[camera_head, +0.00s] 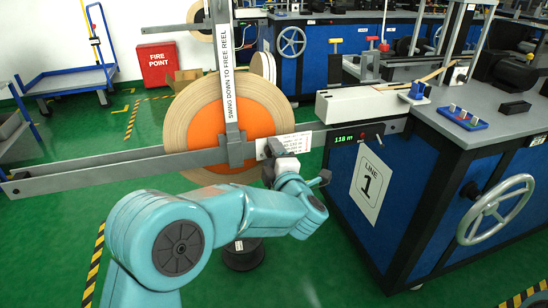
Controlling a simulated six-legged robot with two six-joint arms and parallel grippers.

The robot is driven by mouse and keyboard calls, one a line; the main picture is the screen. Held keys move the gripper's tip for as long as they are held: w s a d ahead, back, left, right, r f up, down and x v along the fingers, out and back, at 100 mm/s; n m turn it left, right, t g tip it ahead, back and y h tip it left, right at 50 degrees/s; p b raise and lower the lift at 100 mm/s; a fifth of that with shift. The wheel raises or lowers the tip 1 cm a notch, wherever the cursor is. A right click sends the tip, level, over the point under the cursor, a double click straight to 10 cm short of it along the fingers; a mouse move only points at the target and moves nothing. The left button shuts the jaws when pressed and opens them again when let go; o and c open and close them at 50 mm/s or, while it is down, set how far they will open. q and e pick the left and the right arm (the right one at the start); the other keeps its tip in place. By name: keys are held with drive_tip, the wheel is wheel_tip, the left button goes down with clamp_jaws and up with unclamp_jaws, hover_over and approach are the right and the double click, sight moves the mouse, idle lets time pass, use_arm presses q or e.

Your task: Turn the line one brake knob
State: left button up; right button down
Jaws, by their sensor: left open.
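The line one station is a blue cabinet (385,215) with a "LINE 1" sign (370,183). A green readout (343,139) is on its front edge, with a small dark knob or switch (378,138) to its right; I cannot tell if this is the brake knob. A large tape reel (207,124) with an orange centre hangs behind a grey horizontal bar (120,166). My left gripper (290,168) is open, in front of the bar and right of the reel's lower edge. It hides part of the bar and a white label (290,143). My right gripper is out of view.
An upright arm marked "SWING DOWN TO FREE REEL" (227,70) crosses the reel. A handwheel (495,209) sticks out at the right. A blue tray with pegs (462,118) is on the worktop. A red fire point box (157,64) and blue cart (65,80) stand behind.

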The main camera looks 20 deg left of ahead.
use_arm(q)
drive_tip(key=p+v, duration=0.1)
drive_tip(key=v, duration=1.5)
drive_tip(key=shift+s+p, duration=0.15)
drive_tip(key=shift+p, duration=0.25)
drive_tip(key=a+f+m+g, duration=0.3)
drive_tip(key=a+f+g, duration=0.1)
drive_tip(key=a+f, duration=1.35)
drive_tip(key=s+d+f+m+g+h, duration=0.1)
drive_tip(key=s+f+m+h, duration=0.15)
drive_tip(key=f, duration=0.45)
drive_tip(key=s+d+f+m+g+h, duration=0.1)
drive_tip(key=s+d+f+m+h, duration=0.15)
drive_tip(key=f, duration=0.45)
drive_tip(key=s+d+f+m+g+h, duration=0.4)
drive_tip(key=s+d+m, duration=0.2)
drive_tip(key=s, duration=0.3)
drive_tip(key=s+d+f+m+g+h, duration=0.35)
drive_tip(key=s+d+m+h, duration=0.2)
drive_tip(key=s, duration=0.25)
wheel_tip(320, 180, up, 26)
drive_tip(key=s+m+p, duration=0.1)
drive_tip(key=p, duration=2.4)
drive_tip(key=shift+d+f+g+p, duration=0.2)
drive_tip(key=shift+g+p, duration=0.1)
drive_tip(key=shift+g, duration=0.15)
